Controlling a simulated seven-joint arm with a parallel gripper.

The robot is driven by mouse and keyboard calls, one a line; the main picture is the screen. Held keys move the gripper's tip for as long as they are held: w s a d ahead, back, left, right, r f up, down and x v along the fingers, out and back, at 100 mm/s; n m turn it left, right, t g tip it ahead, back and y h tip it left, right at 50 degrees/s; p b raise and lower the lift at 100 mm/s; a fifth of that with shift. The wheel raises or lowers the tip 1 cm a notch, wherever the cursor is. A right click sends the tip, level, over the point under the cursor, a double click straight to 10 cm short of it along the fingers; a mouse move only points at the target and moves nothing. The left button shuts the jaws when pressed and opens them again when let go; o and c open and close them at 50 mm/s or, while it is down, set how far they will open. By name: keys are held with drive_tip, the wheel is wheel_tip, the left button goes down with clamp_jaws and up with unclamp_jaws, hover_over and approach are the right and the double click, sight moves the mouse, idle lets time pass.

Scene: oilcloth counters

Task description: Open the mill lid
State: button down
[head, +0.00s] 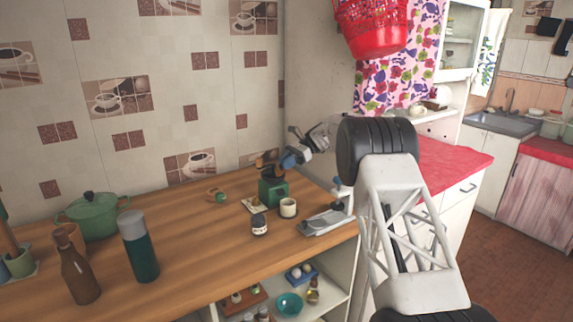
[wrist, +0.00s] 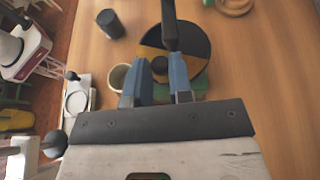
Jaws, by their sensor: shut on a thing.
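The mill is a small green box (head: 273,191) standing on the wooden counter in the head view. Its round lid (wrist: 203,45), with black and orange sectors, fills the upper middle of the wrist view, and a black bar crosses it. In the head view, an orange and black part shows above the green box, partly behind my gripper (head: 284,161). In the wrist view, the blue fingers of my gripper (wrist: 158,80) are closed around a dark knob (wrist: 160,67) at the lid's near side. The fingers hide part of it, and I cannot tell exactly how far the lid is raised.
A grey scale (head: 325,222) lies near the counter's right end. A green pot (head: 92,215), a flask (head: 139,247) and a brown bottle (head: 78,268) stand left.

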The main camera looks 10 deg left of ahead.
drive_tip(key=shift+a, duration=0.2)
idle(0.3)
drive_tip(key=c, duration=1.1)
unclamp_jaws()
drive_tip(key=shift+o, duration=0.2)
drive_tip(key=shift+r, duration=0.1)
drive_tip(key=s+d+r, duration=0.2)
drive_tip(key=s+d, duration=0.1)
drive_tip(key=s, duration=0.4)
drive_tip(key=s+d+r, duration=0.2)
drive_tip(key=s+d, duration=0.1)
drive_tip(key=s, duration=0.4)
drive_tip(key=shift+s+d+r, duration=0.15)
drive_tip(key=shift+s+r, duration=0.2)
drive_tip(key=shift+r, duration=0.05)
